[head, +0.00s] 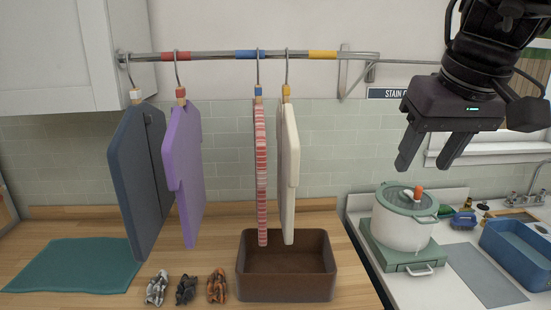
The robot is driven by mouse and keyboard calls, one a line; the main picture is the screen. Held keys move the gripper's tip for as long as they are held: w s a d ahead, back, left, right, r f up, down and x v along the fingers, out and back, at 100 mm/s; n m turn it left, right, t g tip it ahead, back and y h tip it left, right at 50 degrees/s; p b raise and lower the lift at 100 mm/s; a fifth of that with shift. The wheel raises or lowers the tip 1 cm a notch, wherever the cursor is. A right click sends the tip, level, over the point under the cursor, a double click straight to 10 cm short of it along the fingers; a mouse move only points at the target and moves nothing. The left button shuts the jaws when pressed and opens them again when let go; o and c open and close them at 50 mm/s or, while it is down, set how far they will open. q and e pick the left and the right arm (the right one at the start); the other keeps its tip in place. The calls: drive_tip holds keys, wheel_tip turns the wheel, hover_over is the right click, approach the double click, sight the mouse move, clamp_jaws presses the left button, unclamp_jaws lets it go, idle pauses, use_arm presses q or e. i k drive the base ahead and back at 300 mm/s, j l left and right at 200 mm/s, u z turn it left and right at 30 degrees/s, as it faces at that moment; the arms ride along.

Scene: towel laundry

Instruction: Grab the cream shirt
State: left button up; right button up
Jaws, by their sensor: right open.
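The cream shirt (289,170) hangs edge-on from a hanger with a yellow block, on the metal rail (210,55). It is the rightmost garment, close to the right of a red and white striped garment (261,175). Its lower end hangs over a brown bin (287,292). My right gripper (428,165) is at the upper right, fingers pointing down, open and empty. It is well to the right of the cream shirt and apart from it. My left gripper is not in view.
A purple garment (184,170) and a dark blue one (133,180) hang further left. A teal towel (75,266) and several small patterned bundles (186,288) lie on the wooden counter. A lidded pot (402,225) stands below my right gripper. The air between gripper and shirt looks clear.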

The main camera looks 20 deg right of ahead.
sight(288, 143)
drive_tip(key=i, duration=1.4)
